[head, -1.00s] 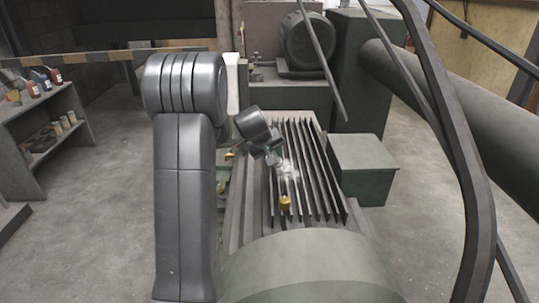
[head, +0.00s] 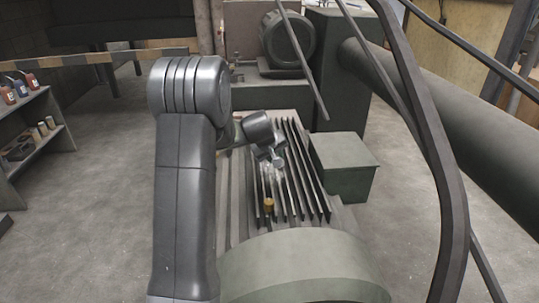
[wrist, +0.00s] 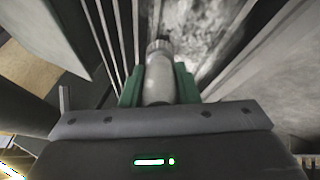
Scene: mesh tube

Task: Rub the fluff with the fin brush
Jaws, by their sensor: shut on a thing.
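A finned metal block (head: 310,180) with tall dark parallel fins stands in the middle of the head view. Pale fluff (head: 269,172) lies among the fins, and it shows as a grey-white patch (wrist: 195,30) at the top of the wrist view. My gripper (head: 277,160) is over the fins beside the fluff. In the wrist view its green fingers are shut on the grey cylindrical handle of the fin brush (wrist: 159,78). The brush points toward the fins. Its tip is hard to make out, so I cannot tell whether it touches the fluff.
A small brass-coloured piece (head: 268,205) stands at the near end of the fins. A green box (head: 343,167) is close on the right. A thick pipe (head: 440,120) and dark bars cross the right side. A shelf (head: 30,120) with bottles stands left, with open floor before it.

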